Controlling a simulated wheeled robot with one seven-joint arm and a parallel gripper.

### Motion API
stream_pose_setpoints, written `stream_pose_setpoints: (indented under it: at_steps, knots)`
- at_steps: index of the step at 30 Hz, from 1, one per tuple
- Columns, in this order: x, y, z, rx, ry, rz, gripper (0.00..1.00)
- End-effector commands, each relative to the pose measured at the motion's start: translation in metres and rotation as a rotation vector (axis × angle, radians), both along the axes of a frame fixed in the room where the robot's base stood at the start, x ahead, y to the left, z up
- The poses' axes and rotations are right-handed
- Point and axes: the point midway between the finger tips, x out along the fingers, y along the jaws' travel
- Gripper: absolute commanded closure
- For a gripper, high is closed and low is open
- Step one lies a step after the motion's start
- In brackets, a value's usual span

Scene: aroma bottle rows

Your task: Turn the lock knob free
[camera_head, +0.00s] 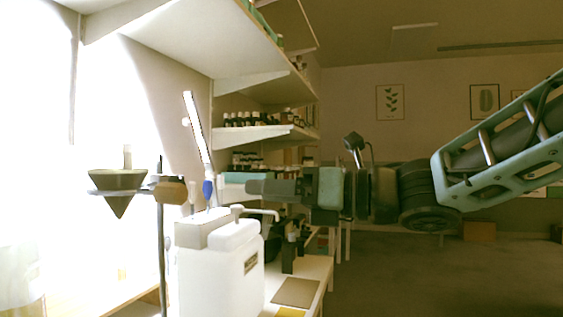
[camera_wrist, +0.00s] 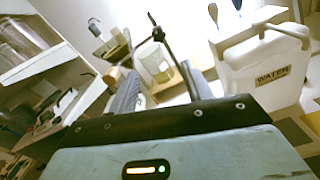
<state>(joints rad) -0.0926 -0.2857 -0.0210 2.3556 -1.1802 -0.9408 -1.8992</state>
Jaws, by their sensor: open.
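A thin dark upright rod (camera_head: 162,240) stands at the left in the head view. It carries a ring with a dark cone-shaped funnel (camera_head: 117,185). A brown rounded knob (camera_head: 171,190) sits where the ring meets the rod; I take it for the lock knob. My gripper (camera_head: 252,188) points left at about the knob's height, apart from it, to its right. In the wrist view my gripper (camera_wrist: 160,78) is open and empty.
A white water container (camera_head: 220,268) stands below my gripper; it also shows in the wrist view (camera_wrist: 262,66). A white stick with a blue end (camera_head: 200,150) leans behind. Shelves of dark bottles (camera_head: 262,118) line the wall. Open floor lies at the right.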

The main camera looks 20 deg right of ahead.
Motion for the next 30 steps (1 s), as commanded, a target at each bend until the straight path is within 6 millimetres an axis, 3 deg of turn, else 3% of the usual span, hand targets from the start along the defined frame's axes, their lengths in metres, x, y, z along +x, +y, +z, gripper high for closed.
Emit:
stream_pose_setpoints:
  at_steps: [1,27,30]
  knots:
    - [-0.001,-0.002,0.007,0.002,0.004,-0.002,0.51]
    - [-0.009,-0.009,0.002,0.007,-0.003,-0.008,0.51]
    - [-0.003,-0.007,-0.004,0.043,0.075,-0.044,0.51]
